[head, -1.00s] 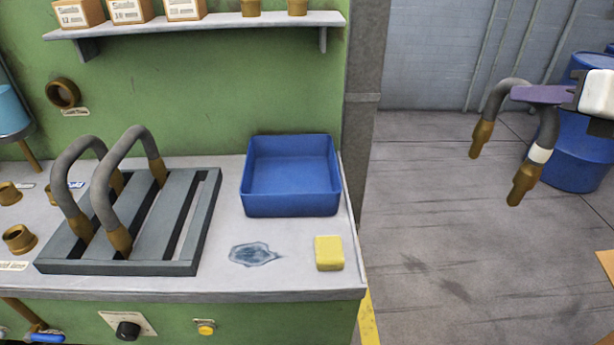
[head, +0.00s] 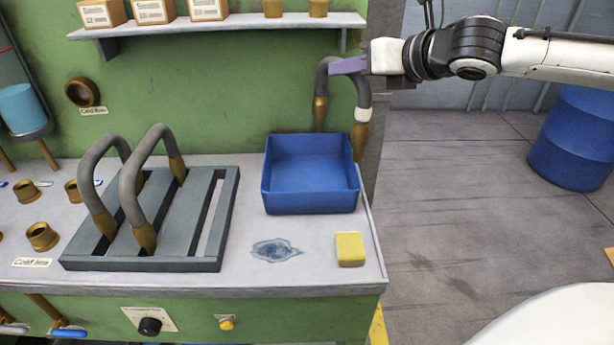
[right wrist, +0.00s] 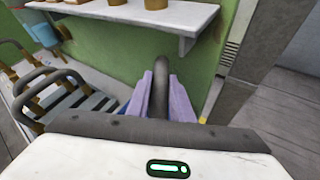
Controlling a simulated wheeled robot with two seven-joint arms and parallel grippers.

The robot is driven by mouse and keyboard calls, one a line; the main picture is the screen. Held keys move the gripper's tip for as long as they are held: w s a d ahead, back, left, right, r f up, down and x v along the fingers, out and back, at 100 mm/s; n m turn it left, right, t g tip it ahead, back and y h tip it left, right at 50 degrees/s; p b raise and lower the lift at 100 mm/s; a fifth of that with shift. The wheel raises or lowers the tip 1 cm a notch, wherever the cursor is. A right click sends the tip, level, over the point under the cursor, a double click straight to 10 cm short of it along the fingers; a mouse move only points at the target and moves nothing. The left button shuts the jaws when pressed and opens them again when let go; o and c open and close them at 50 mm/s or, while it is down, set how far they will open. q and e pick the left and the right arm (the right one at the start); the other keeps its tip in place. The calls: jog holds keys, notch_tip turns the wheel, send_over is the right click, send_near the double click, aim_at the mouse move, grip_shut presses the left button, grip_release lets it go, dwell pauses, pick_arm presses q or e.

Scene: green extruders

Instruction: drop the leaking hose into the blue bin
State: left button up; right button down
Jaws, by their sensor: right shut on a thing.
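My right gripper (head: 350,65) is shut on a bent grey hose with brass ends and a white band (head: 363,97). In the right wrist view the purple fingers (right wrist: 163,100) pinch the grey hose (right wrist: 160,75). The blue bin stands on the worktop and looks empty. My left gripper is not in view.
Two other grey hoses (head: 98,195) (head: 130,185) stand in a dark slatted rack (head: 190,225) left of the bin. A yellow block (head: 350,249) and a puddle (head: 275,250) are in front of it. A shelf (head: 220,24) with boxes hangs above. A blue barrel (head: 572,140) stands right.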

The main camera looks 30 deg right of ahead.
jog(key=shift+w+a+f, duration=0.15)
jog(key=shift+a+f, duration=0.15)
jog(key=shift+a, duration=0.1)
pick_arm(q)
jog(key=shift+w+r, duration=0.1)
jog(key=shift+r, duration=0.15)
pick_arm(e)
jog(key=a+f+n+y, duration=0.1)
jog(key=a+f, duration=0.3)
jog(key=f, duration=0.4)
jog(key=shift+w+a+n+y, duration=0.3)
jog(key=shift+a+n+y, duration=0.1)
jog(key=shift+f, duration=0.1)
jog(key=c, duration=1.5)
grip_release()
jog(key=shift+f, duration=0.1)
